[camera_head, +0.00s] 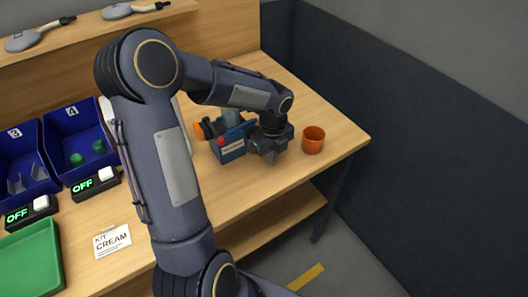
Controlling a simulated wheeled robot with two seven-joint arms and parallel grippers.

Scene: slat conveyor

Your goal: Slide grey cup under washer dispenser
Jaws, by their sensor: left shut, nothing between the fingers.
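The blue washer dispenser (229,150), with a red button and a pale clear hopper, stands on the wooden table, partly behind my arm. My left gripper (271,160) is shut and empty, pointing down at the dispenser's right side. I cannot tell whether it touches the dispenser. An orange cup (313,140) stands upright, apart from the gripper on its right. I see no grey cup; my left arm hides part of the table. My right gripper is not in view.
Blue bins (76,150) numbered 3 and 4 stand at the left. The table's right edge is just beyond the orange cup.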

